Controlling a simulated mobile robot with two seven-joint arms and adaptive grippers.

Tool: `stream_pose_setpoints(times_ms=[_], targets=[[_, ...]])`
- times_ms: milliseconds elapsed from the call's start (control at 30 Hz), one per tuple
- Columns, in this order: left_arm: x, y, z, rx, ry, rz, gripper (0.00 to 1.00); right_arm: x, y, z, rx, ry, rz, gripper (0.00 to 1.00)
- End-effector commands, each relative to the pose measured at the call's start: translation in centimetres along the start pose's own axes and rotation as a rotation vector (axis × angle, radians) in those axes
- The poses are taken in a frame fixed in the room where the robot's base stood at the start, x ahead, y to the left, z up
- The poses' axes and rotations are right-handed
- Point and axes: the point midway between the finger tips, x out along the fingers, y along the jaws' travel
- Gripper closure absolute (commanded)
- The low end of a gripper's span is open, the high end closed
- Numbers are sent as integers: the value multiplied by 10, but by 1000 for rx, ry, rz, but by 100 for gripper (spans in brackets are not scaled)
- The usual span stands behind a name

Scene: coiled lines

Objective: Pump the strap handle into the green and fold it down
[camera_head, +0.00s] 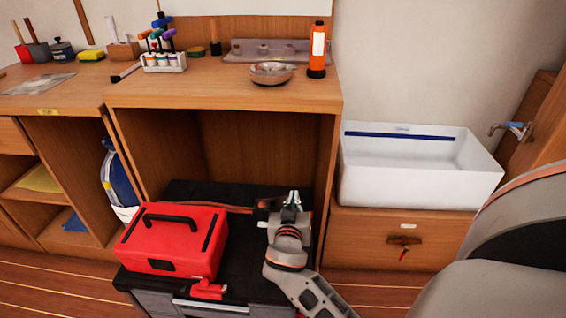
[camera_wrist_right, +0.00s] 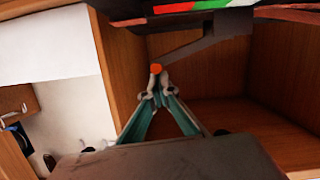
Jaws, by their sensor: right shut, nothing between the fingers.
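The strap handle (camera_wrist_right: 205,45) is a dark bar with an orange tip in the right wrist view. It runs down-left from a dark body with a green, white and red strip (camera_wrist_right: 195,6). My right gripper (camera_wrist_right: 157,88) is shut and empty, its fingertips just below the orange tip; I cannot tell whether they touch it. In the head view my right gripper (camera_head: 292,200) is over the right side of the black-topped cabinet (camera_head: 240,262). A red strap (camera_head: 228,208) runs there from behind the red toolbox to a dark fitting beside the gripper, which partly hides it. My left gripper is not in view.
The red toolbox (camera_head: 172,240) stands left of my right arm. The wooden bench (camera_head: 225,98) overhangs behind, with a metal bowl (camera_head: 272,72) and orange bottle (camera_head: 318,50) on it. A white sink (camera_head: 415,185) stands to the right.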

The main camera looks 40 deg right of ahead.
Motion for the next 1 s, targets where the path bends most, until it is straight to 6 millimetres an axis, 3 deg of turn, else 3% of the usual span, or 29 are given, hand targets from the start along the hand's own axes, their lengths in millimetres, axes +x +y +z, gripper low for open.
stream_pose_setpoints(times_ms=[33,200,767,1000], targets=[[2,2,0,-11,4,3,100,1,4,11,24,-8,-4,100],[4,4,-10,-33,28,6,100,3,7,18,63,-5,-16,100],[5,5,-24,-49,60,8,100,5,10,20,65,1,-17,100],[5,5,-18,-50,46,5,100,5,10,20,65,1,-17,100]])
